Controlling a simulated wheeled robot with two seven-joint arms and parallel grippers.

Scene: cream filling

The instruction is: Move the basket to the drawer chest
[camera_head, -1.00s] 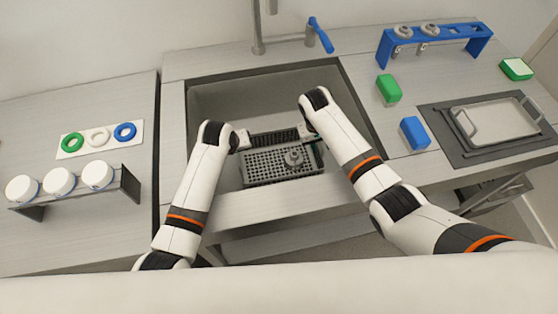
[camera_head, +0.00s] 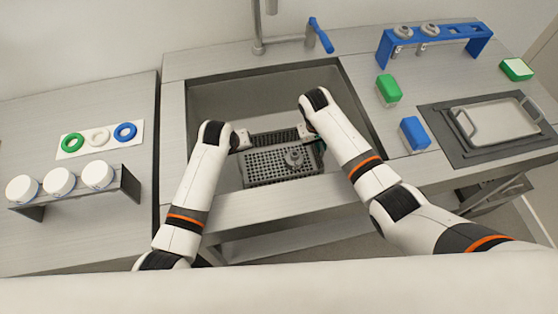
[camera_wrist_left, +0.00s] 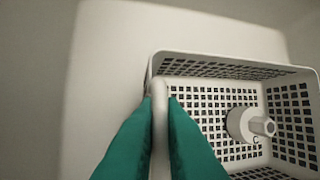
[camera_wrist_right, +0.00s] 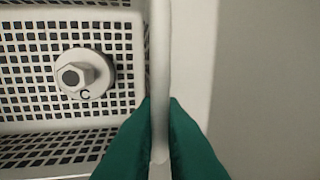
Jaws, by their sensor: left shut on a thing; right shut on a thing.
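The grey mesh basket (camera_head: 262,182) is inside the sink, in the middle of the head view. A round metal part (camera_head: 293,158) with a hex top and a letter C stands in it. My left gripper (camera_wrist_left: 161,98) is shut on the basket's left rim, with a green finger on each side of it. My right gripper (camera_wrist_right: 160,104) is shut on the opposite rim in the same way. In the head view my wrists partly hide both grips. I cannot tell whether the basket touches the sink floor. I cannot make out a drawer chest.
The sink (camera_head: 215,97) has walls all round, with a tap (camera_head: 257,35) behind. On the right are green (camera_head: 388,88) and blue (camera_head: 415,133) blocks, a blue rack (camera_head: 440,36) and a metal tray (camera_head: 497,118). On the left are coloured rings (camera_head: 98,137) and a rack of white-capped jars (camera_head: 60,181).

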